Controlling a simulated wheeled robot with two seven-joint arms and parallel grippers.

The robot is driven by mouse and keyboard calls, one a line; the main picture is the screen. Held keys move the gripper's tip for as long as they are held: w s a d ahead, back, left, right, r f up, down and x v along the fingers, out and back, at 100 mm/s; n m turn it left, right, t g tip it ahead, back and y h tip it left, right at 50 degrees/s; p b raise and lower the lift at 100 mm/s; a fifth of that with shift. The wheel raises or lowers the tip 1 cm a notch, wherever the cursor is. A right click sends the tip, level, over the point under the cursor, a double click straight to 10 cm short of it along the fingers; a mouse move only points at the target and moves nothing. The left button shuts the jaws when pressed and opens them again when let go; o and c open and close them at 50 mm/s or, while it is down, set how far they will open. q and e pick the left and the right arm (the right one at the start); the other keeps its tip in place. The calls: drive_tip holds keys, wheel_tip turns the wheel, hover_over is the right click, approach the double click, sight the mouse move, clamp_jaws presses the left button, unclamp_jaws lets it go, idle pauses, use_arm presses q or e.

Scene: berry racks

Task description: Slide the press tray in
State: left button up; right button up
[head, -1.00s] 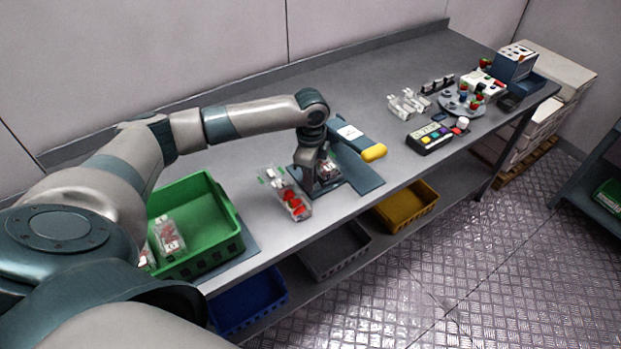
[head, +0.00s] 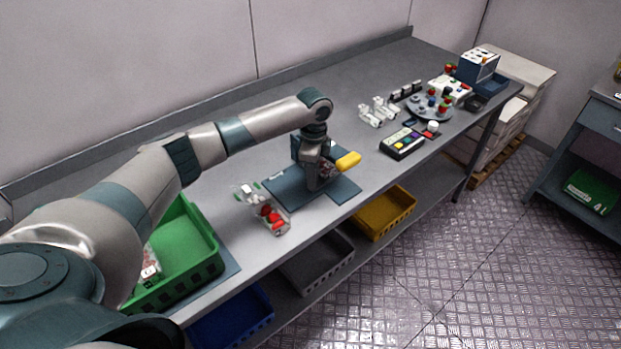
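The press stands on a dark blue-grey base plate (head: 338,194) near the front edge of the bench. Its yellow handle (head: 348,161) sticks out to the right of my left gripper. My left gripper (head: 314,182) points down at the middle of the press. Its fingers are small and dark, so I cannot tell if they are open or shut. The gripper and wrist hide the middle of the press, and I cannot make out the tray clearly. A clear clamshell of red berries (head: 266,214) lies just left of the press. My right gripper is not in view.
A green crate (head: 205,255) with a berry pack stands at the left. A button panel (head: 402,145), white clips (head: 377,112) and a round berry plate (head: 430,107) are to the right. Blue, grey and yellow bins (head: 384,212) sit on the shelf below.

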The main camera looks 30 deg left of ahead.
use_arm(q)
drive_tip(key=shift+o, duration=0.3)
drive_tip(key=shift+w+d, duration=0.15)
drive_tip(key=shift+w, duration=0.1)
drive_tip(key=shift+r, duration=0.15)
drive_tip(key=shift+r+b, duration=0.3)
drive_tip(key=shift+r, duration=0.2)
wheel_tip(320, 180, up, 16)
drive_tip(key=b, duration=0.4)
drive_tip(key=shift+r, duration=0.1)
